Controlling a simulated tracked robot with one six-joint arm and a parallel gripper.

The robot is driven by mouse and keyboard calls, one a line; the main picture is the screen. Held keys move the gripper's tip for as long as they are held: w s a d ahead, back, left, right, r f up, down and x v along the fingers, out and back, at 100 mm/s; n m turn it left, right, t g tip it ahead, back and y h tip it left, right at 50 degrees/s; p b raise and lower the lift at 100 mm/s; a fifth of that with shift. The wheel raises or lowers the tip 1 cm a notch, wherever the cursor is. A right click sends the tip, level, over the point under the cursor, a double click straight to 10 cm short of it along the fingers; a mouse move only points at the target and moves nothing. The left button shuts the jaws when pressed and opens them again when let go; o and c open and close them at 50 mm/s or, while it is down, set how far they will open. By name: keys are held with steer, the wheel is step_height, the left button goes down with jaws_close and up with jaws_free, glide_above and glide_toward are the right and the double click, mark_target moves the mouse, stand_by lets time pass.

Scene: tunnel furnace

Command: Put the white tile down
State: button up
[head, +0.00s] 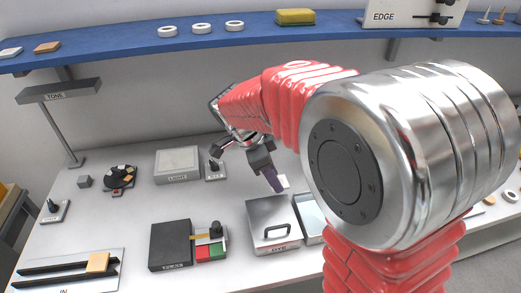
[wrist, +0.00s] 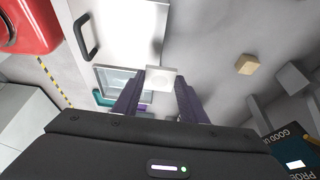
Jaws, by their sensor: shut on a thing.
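The white tile (wrist: 161,78) sits between the purple fingertips of my gripper (wrist: 160,88) in the wrist view, with a pale round mark on its face. My gripper is shut on it. In the head view, my gripper (head: 271,180) points down above the bench, just behind the metal box, and a small part of the white tile (head: 283,182) shows beside the finger. I cannot tell exactly how high the tile is above the bench.
A metal box with a black handle (head: 272,224) stands below my gripper, with an open glassy tray (head: 311,216) on its right. A light panel (head: 178,164) and a black box (head: 171,245) stand to the left. A beige block (wrist: 247,64) lies on the bench.

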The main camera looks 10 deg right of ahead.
steer(key=shift+w+d, duration=0.1)
steer(key=shift+w, duration=0.05)
steer(key=shift+w, duration=0.1)
steer(key=shift+w, duration=0.25)
steer(key=shift+w+f, duration=0.35)
steer(key=shift+w, duration=2.8)
steer(key=shift+w+f, duration=0.35)
steer(key=shift+w, duration=2.8)
steer(key=shift+w+f, duration=0.35)
steer(key=shift+w, duration=2.8)
steer(key=shift+f, duration=0.1)
step_height(320, 180, down, 4)
steer(key=shift+f, duration=0.15)
steer(key=shift+w+f, duration=0.2)
